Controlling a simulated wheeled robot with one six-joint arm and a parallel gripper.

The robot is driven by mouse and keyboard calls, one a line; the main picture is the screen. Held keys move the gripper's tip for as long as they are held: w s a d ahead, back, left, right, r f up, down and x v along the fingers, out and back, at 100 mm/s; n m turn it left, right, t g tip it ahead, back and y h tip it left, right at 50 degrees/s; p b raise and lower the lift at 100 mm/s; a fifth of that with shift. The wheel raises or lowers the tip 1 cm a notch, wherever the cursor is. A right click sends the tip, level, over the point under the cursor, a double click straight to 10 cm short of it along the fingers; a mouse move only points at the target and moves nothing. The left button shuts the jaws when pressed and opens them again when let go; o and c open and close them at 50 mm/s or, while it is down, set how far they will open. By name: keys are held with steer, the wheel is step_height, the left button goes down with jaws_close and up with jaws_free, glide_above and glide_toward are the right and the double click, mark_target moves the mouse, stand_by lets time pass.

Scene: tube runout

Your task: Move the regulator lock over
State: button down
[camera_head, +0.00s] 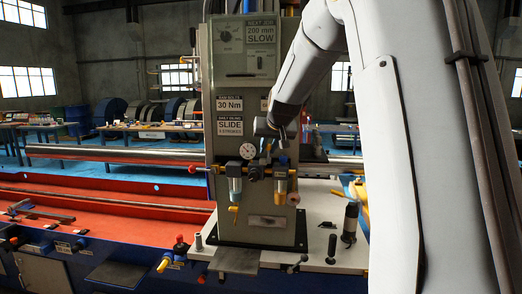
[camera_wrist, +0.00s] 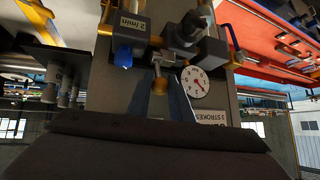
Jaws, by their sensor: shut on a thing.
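The regulator assembly is mounted on the front of the grey-green machine column (camera_head: 228,75), with a round white dial gauge (camera_head: 248,150) that also shows in the wrist view (camera_wrist: 195,82). My gripper (camera_head: 274,155) reaches it from above, just right of the gauge. In the wrist view its two grey-blue fingers (camera_wrist: 162,90) are shut on a small brass-coloured piece (camera_wrist: 160,83), apparently the regulator lock. In the head view this piece is too small and too covered to make out. A blue part (camera_wrist: 123,55) sits beside it in the wrist view.
A clear-blue bowl (camera_head: 235,186) and an amber cylinder (camera_head: 281,184) hang below the assembly. A red-tipped lever (camera_head: 193,169) sticks out left. A black cylinder (camera_head: 350,222) stands on the white bench top (camera_head: 322,245). Red rails (camera_head: 110,200) run left.

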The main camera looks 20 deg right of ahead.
stand_by(0.5)
steer(key=c, duration=1.6)
jaws_free()
steer(key=shift+w, duration=0.1)
steer(key=shift+r, duration=0.1)
steer(key=shift+b+v, duration=1.3)
steer(key=shift+v, duration=2.6)
